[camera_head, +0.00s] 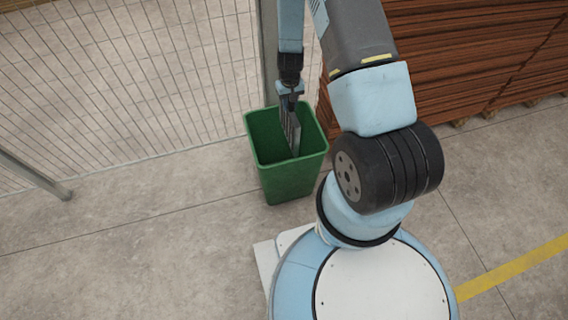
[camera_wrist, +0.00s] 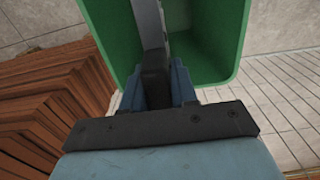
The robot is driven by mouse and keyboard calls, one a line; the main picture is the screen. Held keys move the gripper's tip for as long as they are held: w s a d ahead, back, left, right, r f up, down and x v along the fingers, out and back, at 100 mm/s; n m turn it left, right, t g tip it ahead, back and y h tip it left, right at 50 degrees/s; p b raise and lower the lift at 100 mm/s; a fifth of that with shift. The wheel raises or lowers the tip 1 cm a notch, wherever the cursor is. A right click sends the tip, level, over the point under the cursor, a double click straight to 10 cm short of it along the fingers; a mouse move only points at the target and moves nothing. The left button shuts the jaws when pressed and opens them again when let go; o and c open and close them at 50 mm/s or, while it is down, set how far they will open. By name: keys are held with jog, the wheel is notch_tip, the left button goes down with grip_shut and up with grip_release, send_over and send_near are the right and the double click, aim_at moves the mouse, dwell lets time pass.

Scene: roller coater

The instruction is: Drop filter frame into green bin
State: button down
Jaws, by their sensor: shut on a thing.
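The green bin (camera_head: 291,183) stands upright on the floor in the head view, its open top facing up. My gripper (camera_head: 290,108) points down over the bin's opening and is shut on a thin grey filter frame (camera_head: 295,137). The frame hangs down into the mouth of the bin, inside the rim. In the wrist view the dark grey frame (camera_wrist: 149,25) sticks out from between the fingers of my gripper (camera_wrist: 158,85), with the green bin (camera_wrist: 215,60) around and beyond it. The frame's far end is cut off in the wrist view.
A wire mesh fence (camera_head: 130,80) runs behind the bin, with a grey post (camera_head: 268,50) close to it. Stacked brown boards (camera_head: 470,50) stand to the right. The concrete floor (camera_head: 130,250) left of the bin is clear. A yellow line (camera_head: 515,265) crosses at right.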

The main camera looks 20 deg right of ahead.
jog(key=c, duration=0.8)
grip_release()
jog(key=shift+r, duration=0.1)
notch_tip(320, 180, up, 14)
jog(key=shift+f, duration=0.2)
dwell(0.3)
